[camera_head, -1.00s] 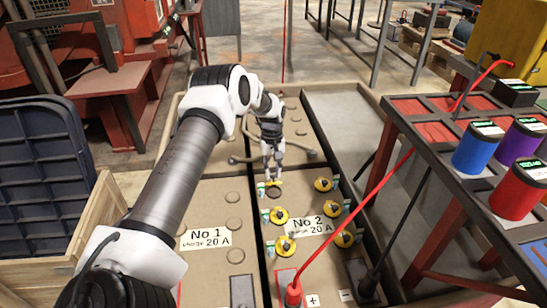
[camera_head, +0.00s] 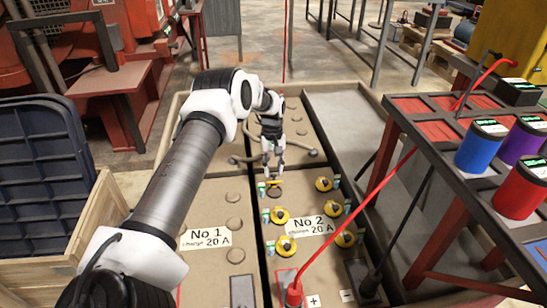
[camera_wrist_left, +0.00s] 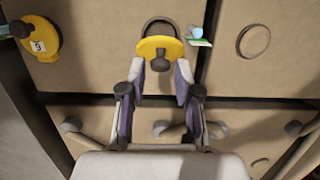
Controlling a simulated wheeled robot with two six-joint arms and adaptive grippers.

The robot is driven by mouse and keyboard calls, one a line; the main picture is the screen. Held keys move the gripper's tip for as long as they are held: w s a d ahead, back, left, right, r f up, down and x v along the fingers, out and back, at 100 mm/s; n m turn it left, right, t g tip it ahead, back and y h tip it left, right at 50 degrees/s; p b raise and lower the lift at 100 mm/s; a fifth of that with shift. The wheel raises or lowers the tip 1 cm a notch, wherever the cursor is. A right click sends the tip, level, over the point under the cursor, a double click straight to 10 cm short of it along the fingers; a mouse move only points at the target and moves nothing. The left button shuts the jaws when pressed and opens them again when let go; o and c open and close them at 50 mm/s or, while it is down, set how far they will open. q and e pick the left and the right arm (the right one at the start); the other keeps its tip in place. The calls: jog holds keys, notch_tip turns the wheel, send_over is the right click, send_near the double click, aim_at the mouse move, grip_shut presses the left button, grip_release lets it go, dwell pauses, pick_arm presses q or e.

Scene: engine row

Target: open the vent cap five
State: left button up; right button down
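A yellow vent cap (camera_head: 274,183) with a dark knob stands off its dark round vent hole (camera_head: 274,192) at the far left of battery No 2. In the left wrist view the cap (camera_wrist_left: 150,50) lies beside the hole (camera_wrist_left: 159,27), which shows uncovered. My left gripper (camera_head: 272,174) is just above this cap. In the left wrist view its fingers (camera_wrist_left: 162,76) are apart on either side of the knob, with gaps and nothing held. I cannot read a number on this cap. My right gripper is not in view.
Several other yellow caps (camera_head: 323,184) sit on battery No 2 with small teal tags. A red cable (camera_head: 350,222) and a black cable (camera_head: 405,222) reach its terminals. A rack with coloured cylinders (camera_head: 479,145) stands right; a wooden crate (camera_head: 85,225) stands left.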

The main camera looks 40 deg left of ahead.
pick_arm(q)
notch_tip(320, 180, up, 11)
jog(key=w+a, duration=0.1)
jog(key=shift+w+a+r, duration=0.15)
jog(key=shift+w+a, duration=0.05)
jog(key=shift+a, duration=0.2)
